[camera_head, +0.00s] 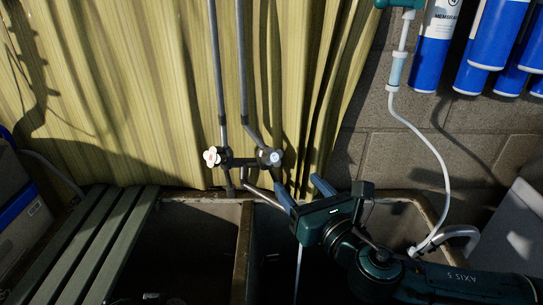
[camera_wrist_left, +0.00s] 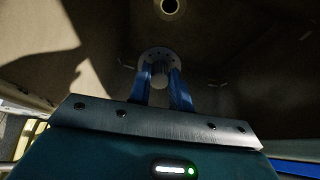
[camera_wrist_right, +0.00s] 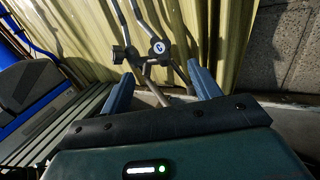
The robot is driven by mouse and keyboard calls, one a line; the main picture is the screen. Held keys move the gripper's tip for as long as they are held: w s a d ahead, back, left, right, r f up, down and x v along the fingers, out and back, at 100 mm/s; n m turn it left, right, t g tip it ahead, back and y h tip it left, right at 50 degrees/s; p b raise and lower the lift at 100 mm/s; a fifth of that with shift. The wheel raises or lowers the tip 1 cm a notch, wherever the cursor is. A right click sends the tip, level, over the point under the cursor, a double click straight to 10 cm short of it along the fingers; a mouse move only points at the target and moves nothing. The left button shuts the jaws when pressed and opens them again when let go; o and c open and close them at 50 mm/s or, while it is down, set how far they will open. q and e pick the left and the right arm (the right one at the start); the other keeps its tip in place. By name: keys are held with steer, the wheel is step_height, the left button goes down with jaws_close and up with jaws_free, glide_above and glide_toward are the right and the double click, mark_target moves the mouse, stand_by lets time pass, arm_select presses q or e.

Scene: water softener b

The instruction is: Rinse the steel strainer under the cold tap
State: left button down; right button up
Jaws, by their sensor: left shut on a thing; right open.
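The steel strainer (camera_wrist_left: 157,58) is a round, perforated grey piece in the left wrist view. My left gripper (camera_wrist_left: 160,75) is shut on it, with a blue finger on each side, inside a dark basin. In the head view the strainer cannot be made out. The cold tap knob (camera_head: 270,157) has a pale cap with a blue mark, right of a white knob (camera_head: 212,156). It also shows in the right wrist view (camera_wrist_right: 158,47). My right gripper (camera_head: 302,189) is open and empty, just below and right of the cold knob.
A thin pale line (camera_head: 298,272), apparently running water, falls below the spout (camera_head: 264,196). A divider (camera_head: 242,250) separates two basins. A slatted board (camera_head: 85,240) lies at left. A white hose (camera_head: 437,165) hangs at right. A drain hole (camera_wrist_left: 170,6) shows beyond the strainer.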

mark_target(274, 158)
arm_select(q)
steer(key=shift+r, duration=0.3)
arm_select(e)
steer(key=x, duration=1.1)
steer(key=c, duration=1)
arm_select(q)
steer(key=shift+r+p, duration=0.85)
steer(key=shift+p, duration=0.25)
arm_select(e)
steer(key=shift+o, duration=0.2)
steer(key=m, duration=0.1)
steer(key=m+h, duration=0.1)
steer(key=shift+s+a+r+m, duration=0.1)
steer(key=shift+a+r+m, duration=0.05)
steer(key=shift+m, duration=0.15)
arm_select(q)
steer(key=shift+r+p, duration=0.45)
arm_select(e)
steer(key=shift+m+t+h, duration=0.3)
steer(key=shift+m+h, duration=0.4)
steer(key=shift+m, duration=0.2)
arm_select(q)
steer(key=shift+f, duration=0.15)
arm_select(e)
steer(key=o, duration=1)
steer(key=shift+c, duration=0.2)
